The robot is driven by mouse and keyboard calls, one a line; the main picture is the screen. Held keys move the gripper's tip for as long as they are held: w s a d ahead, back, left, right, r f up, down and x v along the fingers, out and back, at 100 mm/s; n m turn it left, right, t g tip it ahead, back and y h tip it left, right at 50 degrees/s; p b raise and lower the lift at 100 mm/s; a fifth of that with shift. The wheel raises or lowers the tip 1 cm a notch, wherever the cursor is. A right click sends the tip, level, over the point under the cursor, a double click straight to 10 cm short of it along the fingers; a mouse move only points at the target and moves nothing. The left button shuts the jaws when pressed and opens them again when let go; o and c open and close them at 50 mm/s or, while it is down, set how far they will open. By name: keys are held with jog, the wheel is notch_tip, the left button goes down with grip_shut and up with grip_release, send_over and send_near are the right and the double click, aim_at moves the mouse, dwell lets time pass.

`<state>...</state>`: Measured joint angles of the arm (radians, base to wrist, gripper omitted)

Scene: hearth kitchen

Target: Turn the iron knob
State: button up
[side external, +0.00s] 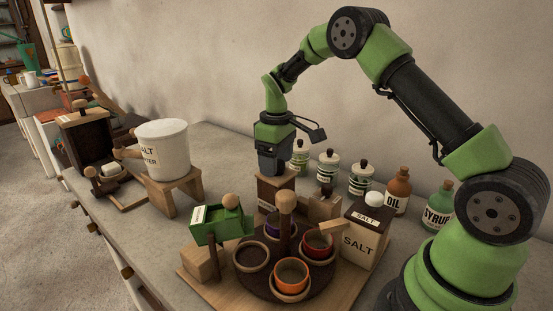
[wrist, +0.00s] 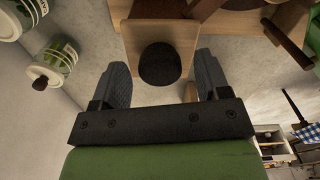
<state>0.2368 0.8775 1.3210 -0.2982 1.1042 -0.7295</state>
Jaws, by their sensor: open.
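The dark, round iron knob (wrist: 160,64) sits on a small wooden box (wrist: 157,33) and shows in the wrist view between my fingers. My gripper (side external: 273,168) is open and points down over the same wooden box (side external: 276,188) in the side view. The two fingers stand apart on either side of the knob, with gaps showing. The knob is hidden behind my gripper in the side view. I cannot tell exactly how far the fingertips are above or around it.
A turntable (side external: 262,284) with several cups and a central wooden post stands in front. A green box on a stand (side external: 220,224) is left of it. The salt box (side external: 358,240), oil bottle (side external: 397,195) and several lidded jars (side external: 328,168) are right and behind.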

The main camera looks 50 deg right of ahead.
jog(key=shift+c, duration=0.4)
jog(key=c, duration=0.8)
jog(key=shift+c, duration=0.2)
jog(key=shift+m, duration=0.3)
jog(key=m, duration=0.3)
jog(key=shift+m, duration=0.3)
jog(key=m, duration=0.4)
jog(key=shift+m, duration=0.3)
jog(key=m, duration=0.8)
jog(key=shift+m, duration=0.4)
jog(key=shift+r, duration=0.1)
